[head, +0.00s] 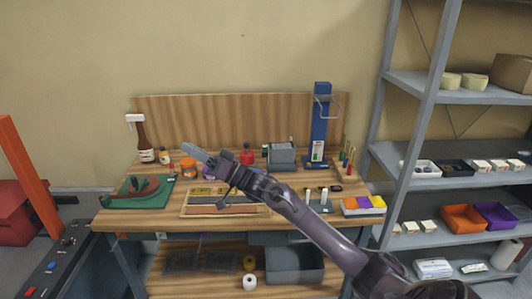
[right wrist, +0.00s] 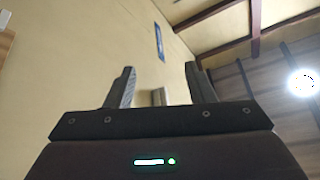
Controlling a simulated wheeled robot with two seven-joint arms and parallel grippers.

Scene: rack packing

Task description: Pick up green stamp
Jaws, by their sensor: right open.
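My right arm reaches in from the lower right across the workbench (head: 300,180). Its gripper (head: 196,152) is above the bench, pointing to the upper left. In the right wrist view the two fingers of this gripper (right wrist: 160,84) stand apart with nothing between them, and only wall and ceiling lie beyond. I cannot surely make out the green stamp. A small green-topped item (head: 265,149) stands left of the grey box (head: 281,157), but it is too small to identify. My arm hides part of the bench middle. My left gripper is out of view.
A green mat (head: 126,194) lies at left, a framed tray (head: 192,211) front middle. A blue press (head: 320,125) rises at right, beside shelving (head: 432,85).

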